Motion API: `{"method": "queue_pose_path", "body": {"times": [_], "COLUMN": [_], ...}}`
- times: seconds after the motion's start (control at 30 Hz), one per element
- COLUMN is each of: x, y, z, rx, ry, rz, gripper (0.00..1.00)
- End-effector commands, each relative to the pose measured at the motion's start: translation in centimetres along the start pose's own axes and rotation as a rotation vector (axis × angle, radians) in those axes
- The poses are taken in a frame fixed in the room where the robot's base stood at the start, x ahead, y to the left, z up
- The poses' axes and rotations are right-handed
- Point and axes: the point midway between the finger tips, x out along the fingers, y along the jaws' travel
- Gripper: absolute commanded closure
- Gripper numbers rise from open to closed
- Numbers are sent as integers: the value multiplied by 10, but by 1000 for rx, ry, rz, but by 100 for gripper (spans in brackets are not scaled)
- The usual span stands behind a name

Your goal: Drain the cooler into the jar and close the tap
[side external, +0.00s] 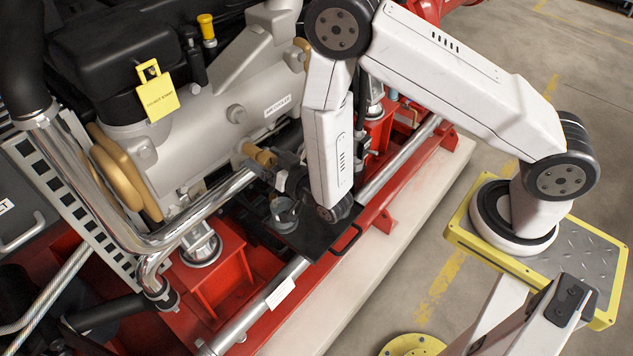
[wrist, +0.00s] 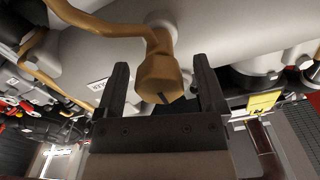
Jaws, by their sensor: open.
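The cooler (side external: 205,125) is a large grey casting with a white label. A brass tap (side external: 260,155) sticks out from its lower side. The tap also shows in the wrist view (wrist: 158,78), with a dark slot in its end face. My gripper (wrist: 160,66) is open, with one finger on each side of the tap and visible gaps between. In the side view my dark gripper (side external: 282,168) is beside the tap, partly hidden by my wrist. The clear jar (side external: 284,212) stands below on a black tray (side external: 325,238). I cannot tell its contents or whether liquid flows.
Polished pipes (side external: 195,215) run left of the jar. A red frame (side external: 235,275) lies under the engine, and a silver rail (side external: 262,300) passes by the tray. Open floor (side external: 505,90) lies to the right.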

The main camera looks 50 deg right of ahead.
Motion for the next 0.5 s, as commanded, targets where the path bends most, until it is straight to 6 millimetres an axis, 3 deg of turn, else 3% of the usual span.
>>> {"method": "queue_pose_path", "body": {"times": [0.2, 0.5], "x": [14, 15], "y": [0, 0], "z": [0, 0], "rx": [-1, -1], "ry": [0, -1], "rz": [0, 0], "gripper": [11, 11]}}
